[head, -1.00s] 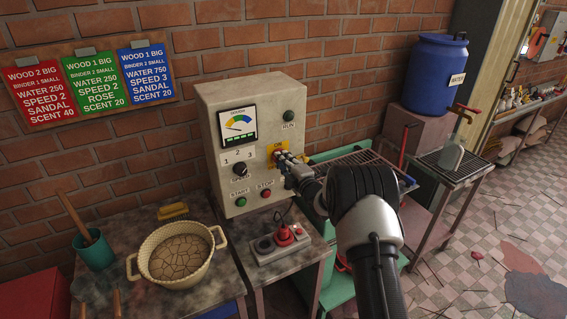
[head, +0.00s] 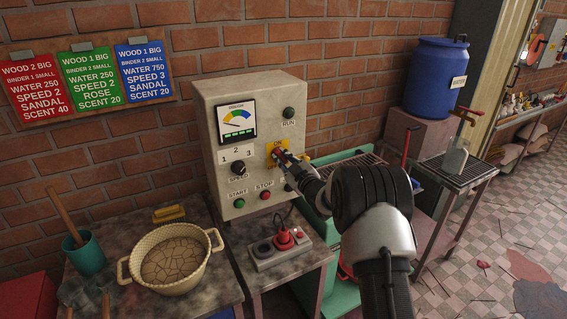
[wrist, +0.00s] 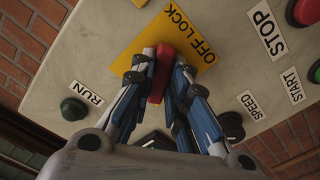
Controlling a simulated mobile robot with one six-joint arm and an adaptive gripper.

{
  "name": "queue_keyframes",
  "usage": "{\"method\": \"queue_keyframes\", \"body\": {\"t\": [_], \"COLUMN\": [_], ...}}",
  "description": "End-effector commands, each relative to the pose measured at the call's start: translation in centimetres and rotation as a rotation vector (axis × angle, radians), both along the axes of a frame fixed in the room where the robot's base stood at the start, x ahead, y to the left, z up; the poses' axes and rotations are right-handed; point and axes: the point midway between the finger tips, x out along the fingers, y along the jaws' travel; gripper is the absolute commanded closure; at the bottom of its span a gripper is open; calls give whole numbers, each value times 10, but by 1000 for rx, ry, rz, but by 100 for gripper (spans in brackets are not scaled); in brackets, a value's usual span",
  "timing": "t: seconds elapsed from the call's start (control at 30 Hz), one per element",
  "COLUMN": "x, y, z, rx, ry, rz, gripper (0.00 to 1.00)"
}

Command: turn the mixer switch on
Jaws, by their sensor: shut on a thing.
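The mixer switch is a red handle (wrist: 160,74) on a yellow plate (wrist: 190,32) marked OFF and LOCK in the wrist view. In the head view the yellow plate (head: 270,148) is on the front of the beige control box (head: 205,105), with ON printed above the handle. My gripper (head: 280,157) is at the plate, its fingers on both sides of the red handle. The wrist view shows my gripper (wrist: 160,80) shut on the handle. The fingers hide part of the switch.
The box carries a speed knob (head: 239,168), a green START button (head: 239,203), a red STOP button (head: 265,195) and a dark RUN lamp (head: 288,112). A power strip (head: 280,253) and a bowl of dough (head: 172,261) stand below.

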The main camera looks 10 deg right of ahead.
Motion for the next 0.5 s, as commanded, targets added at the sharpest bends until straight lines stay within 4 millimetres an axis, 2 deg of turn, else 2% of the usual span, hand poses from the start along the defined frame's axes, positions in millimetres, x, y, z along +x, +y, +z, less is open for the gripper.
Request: {"method": "queue_keyframes", "body": {"t": [0.5], "x": [0], "y": [0], "z": [0], "rx": [408], "ry": [133], "rz": [0], "gripper": [100]}}
